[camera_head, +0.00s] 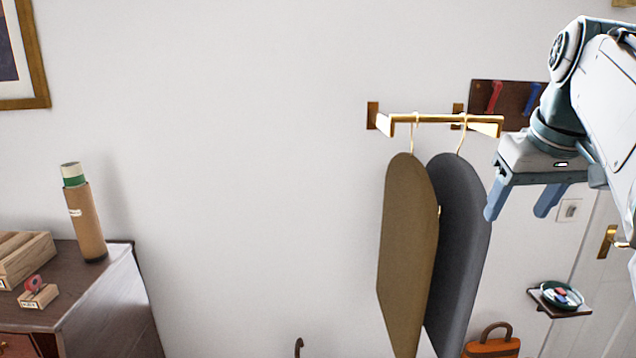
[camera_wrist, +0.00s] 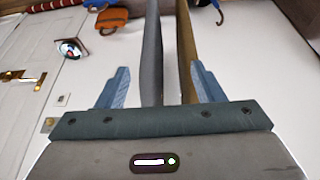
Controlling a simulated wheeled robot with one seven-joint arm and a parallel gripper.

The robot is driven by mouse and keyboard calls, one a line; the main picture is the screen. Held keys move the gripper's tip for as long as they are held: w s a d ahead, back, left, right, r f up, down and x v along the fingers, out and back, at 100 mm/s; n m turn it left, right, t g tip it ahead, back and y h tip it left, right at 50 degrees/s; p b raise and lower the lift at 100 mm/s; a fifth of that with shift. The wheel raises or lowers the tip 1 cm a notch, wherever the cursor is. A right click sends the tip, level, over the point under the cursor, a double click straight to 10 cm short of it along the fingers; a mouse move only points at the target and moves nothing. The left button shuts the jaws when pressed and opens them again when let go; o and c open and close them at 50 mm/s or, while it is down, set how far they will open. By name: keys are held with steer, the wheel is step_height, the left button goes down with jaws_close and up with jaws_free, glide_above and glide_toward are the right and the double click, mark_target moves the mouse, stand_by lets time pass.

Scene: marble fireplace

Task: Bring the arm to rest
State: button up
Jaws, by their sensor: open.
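My gripper (camera_head: 522,203) hangs at the right of the head view, fingers pointing down, open and empty. It is beside the upper part of a dark grey hanging garment cover (camera_head: 460,240), and an olive-brown one (camera_head: 406,250) hangs just left of that. Both hang by hooks from a brass rail (camera_head: 440,119) on the wall. In the wrist view my gripper (camera_wrist: 160,90) shows its two blue fingers apart. The grey cover (camera_wrist: 152,50) and the brown cover (camera_wrist: 187,50) appear beyond and between the fingers; whether they touch them I cannot tell.
A dark board (camera_head: 480,92) with red and blue hooks is on the wall behind my arm. A small shelf (camera_head: 572,312) holds a dish (camera_head: 545,291). An orange bag (camera_head: 492,347) is below. A cabinet (camera_head: 110,285) bears a tube (camera_head: 86,220). The wall between is clear.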

steer(key=s+a+f, duration=0.3)
steer(key=a+f, duration=0.1)
steer(key=f, duration=0.5)
steer(key=s+a+f, duration=0.4)
steer(key=a+f, duration=0.1)
steer(key=f, duration=0.4)
steer(key=s+a+f, duration=0.3)
steer(key=a+f, duration=0.1)
steer(key=f, duration=0.5)
steer(key=shift+s+a+g, duration=0.15)
steer(key=shift+g, duration=0.15)
